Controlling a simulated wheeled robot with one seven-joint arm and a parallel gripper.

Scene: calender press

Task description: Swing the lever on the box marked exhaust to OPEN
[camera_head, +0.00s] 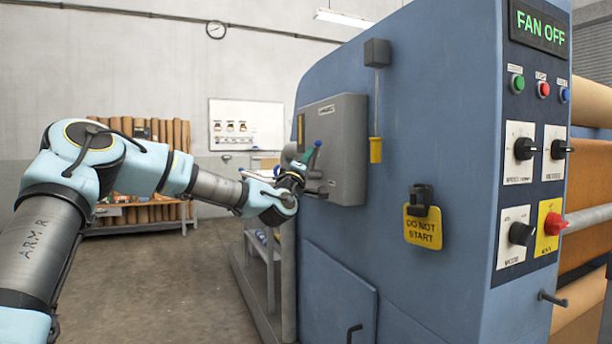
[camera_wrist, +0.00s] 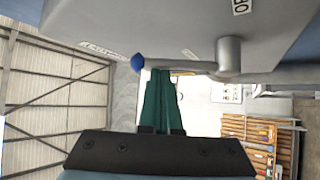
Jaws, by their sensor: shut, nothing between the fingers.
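The grey box (camera_head: 335,150) is mounted on the left face of the blue machine; its small top label is too small to read. In the wrist view the box (camera_wrist: 190,25) fills the top. Its lever (camera_wrist: 185,66) is a grey bar running left from a round pivot (camera_wrist: 230,58) to a blue knob (camera_wrist: 138,63). My gripper (camera_head: 316,148) has green fingers, shut and empty. In the wrist view the fingertips (camera_wrist: 160,73) are at the lever just right of the knob; contact cannot be told.
The blue machine (camera_head: 420,130) carries a yellow hanging pull (camera_head: 376,148), a "DO NOT START" tag (camera_head: 423,227) and a control panel with a "FAN OFF" display (camera_head: 540,28). Open floor (camera_head: 190,290) lies to the left.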

